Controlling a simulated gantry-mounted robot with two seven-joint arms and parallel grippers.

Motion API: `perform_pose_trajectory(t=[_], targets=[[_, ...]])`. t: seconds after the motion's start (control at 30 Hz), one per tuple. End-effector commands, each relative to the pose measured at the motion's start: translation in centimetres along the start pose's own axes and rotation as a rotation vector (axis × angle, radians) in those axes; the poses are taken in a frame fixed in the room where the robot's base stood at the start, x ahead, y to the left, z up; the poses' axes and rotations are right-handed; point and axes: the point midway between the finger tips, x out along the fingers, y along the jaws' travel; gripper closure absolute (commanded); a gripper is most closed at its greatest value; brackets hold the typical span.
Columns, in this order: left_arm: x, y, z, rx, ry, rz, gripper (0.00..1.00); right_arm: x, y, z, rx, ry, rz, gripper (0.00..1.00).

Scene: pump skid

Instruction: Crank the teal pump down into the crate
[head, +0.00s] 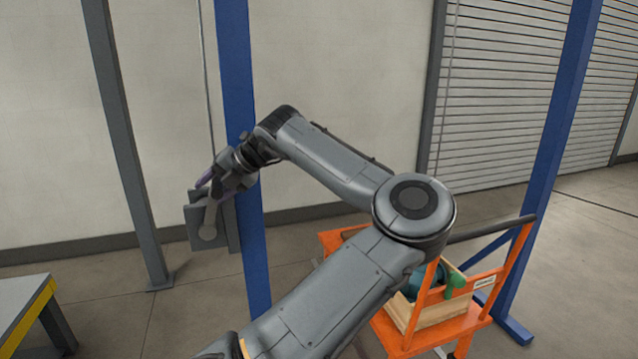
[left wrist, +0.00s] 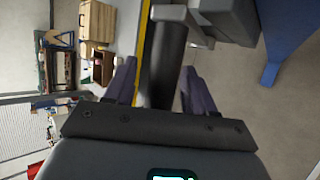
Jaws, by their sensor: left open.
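The teal pump (head: 432,281), with a green part on its right, shows at the wooden crate (head: 428,318) on an orange cart. My arm and the cart's bars hide part of it; I cannot tell whether it rests on the crate's bottom. A grey winch (head: 194,238) with a crank arm (head: 209,218) is on the blue post. My left gripper (head: 203,180) is at the crank. In the left wrist view its purple fingers (left wrist: 159,66) are open, one on each side of the dark crank handle (left wrist: 165,62), with gaps visible. My right gripper is out of view.
The orange cart (head: 482,318) stands between two blue posts (head: 238,130). A grey post (head: 125,150) stands left of the winch. A yellow-edged table (head: 28,295) is at the lower left. Open floor lies at the right.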

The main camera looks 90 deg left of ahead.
Motion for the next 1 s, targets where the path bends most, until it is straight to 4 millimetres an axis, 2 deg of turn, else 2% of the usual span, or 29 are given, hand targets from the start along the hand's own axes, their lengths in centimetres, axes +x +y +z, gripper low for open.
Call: perform_pose_trajectory(t=[0.3, 0.5, 0.7, 0.97, 1.0], targets=[[-5.7, 0.2, 0.1, 0.001, -0.003, -0.001, 0.45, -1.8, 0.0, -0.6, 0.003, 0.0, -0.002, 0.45], [-8.2, 0.1, 0.1, 0.001, -0.001, -0.002, 0.45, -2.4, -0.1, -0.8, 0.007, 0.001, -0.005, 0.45], [-9.3, 0.1, 0.0, 0.001, 0.001, -0.001, 0.45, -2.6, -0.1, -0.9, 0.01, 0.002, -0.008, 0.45], [-9.3, 0.0, 0.0, 0.0, 0.001, -0.001, 0.45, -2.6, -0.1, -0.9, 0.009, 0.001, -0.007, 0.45], [-9.3, 0.0, 0.0, 0.001, 0.001, -0.001, 0.48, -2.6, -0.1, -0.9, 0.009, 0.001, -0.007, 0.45]])
